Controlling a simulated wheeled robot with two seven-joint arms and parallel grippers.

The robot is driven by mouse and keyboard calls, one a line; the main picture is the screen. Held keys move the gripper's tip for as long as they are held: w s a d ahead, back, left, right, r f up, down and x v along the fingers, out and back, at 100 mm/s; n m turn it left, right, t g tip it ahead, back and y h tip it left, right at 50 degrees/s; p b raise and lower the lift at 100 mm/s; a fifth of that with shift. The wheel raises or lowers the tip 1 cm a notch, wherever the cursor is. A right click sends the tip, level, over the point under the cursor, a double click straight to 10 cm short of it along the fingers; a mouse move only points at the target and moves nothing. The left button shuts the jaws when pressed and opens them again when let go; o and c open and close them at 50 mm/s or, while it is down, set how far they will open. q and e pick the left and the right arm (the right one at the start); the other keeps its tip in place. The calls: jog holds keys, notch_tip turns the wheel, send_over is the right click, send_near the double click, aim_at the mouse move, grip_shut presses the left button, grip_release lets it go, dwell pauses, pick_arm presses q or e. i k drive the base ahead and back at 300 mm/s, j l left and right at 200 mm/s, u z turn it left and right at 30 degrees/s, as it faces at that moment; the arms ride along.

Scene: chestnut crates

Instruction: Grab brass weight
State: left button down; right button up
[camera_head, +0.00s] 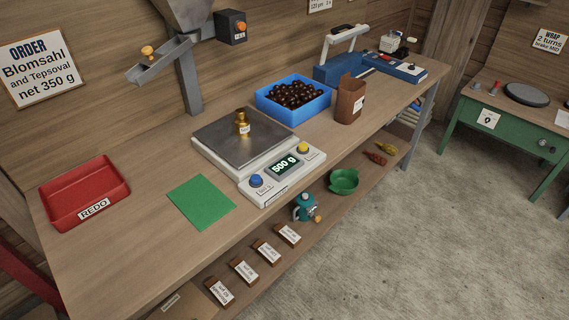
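The brass weight (242,122) stands upright on the steel pan of the scale (228,145), with a small white label on its front. The scale's display (285,165) reads 500 g, with a blue button to its left and a yellow button to its right. Neither of my grippers shows in the head view.
A blue tray of chestnuts (321,109) and a brown paper bag (345,103) stand right of the scale. A green mat (201,201) and red REDO tray (124,186) lie to the left. A dispenser chute (160,61) hangs behind. The table's front left is clear.

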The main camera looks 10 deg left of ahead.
aim_at(242, 126)
jog(key=l, duration=0.85)
jog(key=i+l+u, duration=0.1)
jog(key=l, duration=0.75)
